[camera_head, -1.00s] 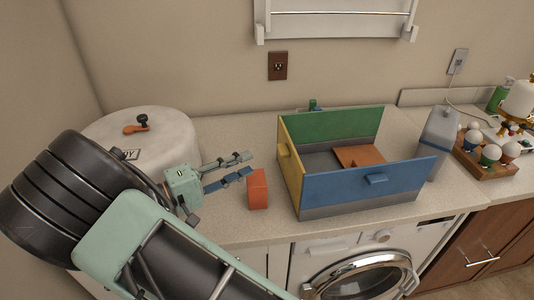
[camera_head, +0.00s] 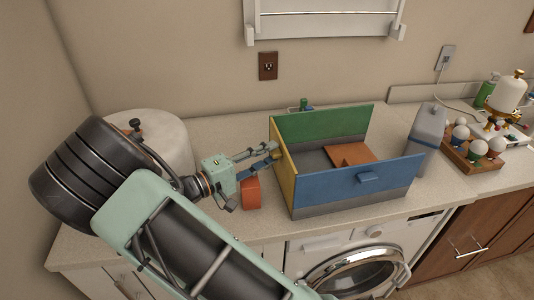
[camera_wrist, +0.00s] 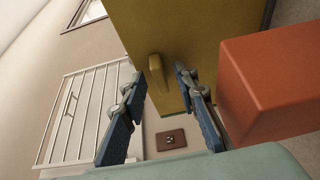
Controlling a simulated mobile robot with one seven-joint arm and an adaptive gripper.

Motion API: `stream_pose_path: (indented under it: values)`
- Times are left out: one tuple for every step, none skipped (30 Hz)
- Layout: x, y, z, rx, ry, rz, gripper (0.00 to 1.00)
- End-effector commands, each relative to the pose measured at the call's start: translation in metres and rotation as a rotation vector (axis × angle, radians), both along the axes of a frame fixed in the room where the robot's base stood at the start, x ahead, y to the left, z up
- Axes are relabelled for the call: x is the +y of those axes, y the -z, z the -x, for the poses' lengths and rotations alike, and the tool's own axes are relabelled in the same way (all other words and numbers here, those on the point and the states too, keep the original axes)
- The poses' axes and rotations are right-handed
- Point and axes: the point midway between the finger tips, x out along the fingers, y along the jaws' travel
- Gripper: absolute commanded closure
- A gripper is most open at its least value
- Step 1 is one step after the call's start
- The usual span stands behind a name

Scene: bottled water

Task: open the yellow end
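The box on the counter has a yellow end (camera_head: 284,182) on its left side, a green back panel (camera_head: 322,127) and a blue front panel (camera_head: 350,185). The yellow end stands upright. In the wrist view, the yellow end (camera_wrist: 205,28) faces me, with a small yellow handle (camera_wrist: 158,72) on it. My gripper (camera_head: 275,151) is at the yellow end in the head view. In the wrist view, my gripper (camera_wrist: 160,82) is open, with its two fingers on either side of the handle. I cannot tell whether either finger touches it.
An orange block (camera_head: 251,194) stands on the counter below my gripper, and also shows close to the right finger in the wrist view (camera_wrist: 275,80). A brown-red piece (camera_head: 352,153) lies inside the box. A grey container (camera_head: 425,128) stands to the right. A white rounded appliance (camera_head: 170,140) is at left.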

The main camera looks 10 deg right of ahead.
Motion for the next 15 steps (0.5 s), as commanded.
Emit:
stream_pose_path:
  values:
    - [-0.0004,0.0001,-0.0002,0.0,0.0,0.0,0.72]
    - [-0.0004,0.0001,-0.0002,0.0,0.0,0.0,0.72]
    - [-0.0004,0.0002,-0.0002,0.0,0.0,0.0,0.72]
    - [-0.0003,0.0001,-0.0001,0.0,0.0,0.0,0.72]
    - [-0.0003,0.0001,-0.0001,0.0,0.0,0.0,0.72]
    - [-0.0003,0.0001,-0.0001,0.0,0.0,0.0,0.74]
    - [-0.0001,0.0001,-0.0002,0.0,0.0,0.0,0.77]
    - [-0.0001,0.0001,-0.0002,0.0,0.0,0.0,0.8]
    - [0.0,0.0,-0.0001,0.0,0.0,0.0,0.85]
    - [0.0,0.0,-0.0001,0.0,0.0,0.0,0.88]
    - [0.0,0.0,-0.0001,0.0,0.0,0.0,0.91]
    - [0.0,0.0,-0.0001,0.0,0.0,0.0,0.96]
    - [0.0,0.0,-0.0001,0.0,0.0,0.0,0.99]
    - [0.0,0.0,-0.0001,0.0,0.0,0.0,1.0]
    - [0.0001,0.0,-0.0002,0.0,0.0,0.0,1.0]
